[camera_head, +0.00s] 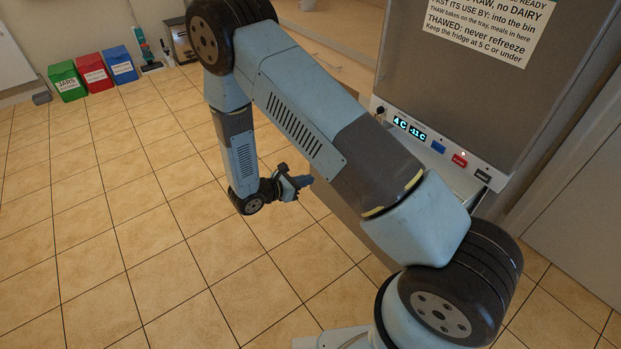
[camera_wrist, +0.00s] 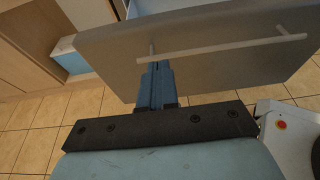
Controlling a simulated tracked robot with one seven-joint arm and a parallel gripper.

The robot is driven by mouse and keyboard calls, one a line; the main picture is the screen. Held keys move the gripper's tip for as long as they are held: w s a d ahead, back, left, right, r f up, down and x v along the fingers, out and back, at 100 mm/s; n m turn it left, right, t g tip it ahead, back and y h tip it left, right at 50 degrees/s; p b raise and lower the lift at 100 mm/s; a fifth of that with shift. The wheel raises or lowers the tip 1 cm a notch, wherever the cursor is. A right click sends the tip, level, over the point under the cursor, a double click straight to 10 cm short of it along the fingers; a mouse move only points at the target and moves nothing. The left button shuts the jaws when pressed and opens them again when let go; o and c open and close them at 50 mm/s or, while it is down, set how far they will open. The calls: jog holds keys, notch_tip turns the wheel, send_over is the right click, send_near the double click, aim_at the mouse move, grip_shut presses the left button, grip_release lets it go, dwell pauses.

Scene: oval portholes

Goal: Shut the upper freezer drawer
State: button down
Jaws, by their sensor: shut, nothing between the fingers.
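The upper freezer drawer shows in the wrist view as a wide grey front (camera_wrist: 205,72) with a long pale bar handle (camera_wrist: 230,48). Part of the drawer (camera_head: 345,222) also shows in the head view, below the fridge's control panel and mostly hidden behind my arm. It appears to stand out from the cabinet. My gripper (camera_wrist: 154,66) is shut and empty, in front of the grey front near the left end of the handle. I cannot tell whether the fingertips touch it. In the head view my gripper (camera_head: 303,183) is just left of the drawer.
A control panel (camera_head: 430,142) with lit displays and coloured buttons sits below the grey fridge door (camera_head: 465,85). Green (camera_head: 68,82), red (camera_head: 94,72) and blue (camera_head: 120,65) bins stand far left. The tiled floor (camera_head: 130,220) left of my arm is clear.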

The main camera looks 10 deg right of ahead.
jog(key=shift+r+x, duration=0.2)
jog(key=shift+x, duration=1.8)
jog(key=shift+r+x, duration=0.2)
jog(key=shift+x, duration=1.75)
jog(key=shift+r+x, duration=0.2)
jog(key=shift+x, duration=1.8)
jog(key=shift+w+d, duration=0.1)
jog(key=shift+d, duration=0.1)
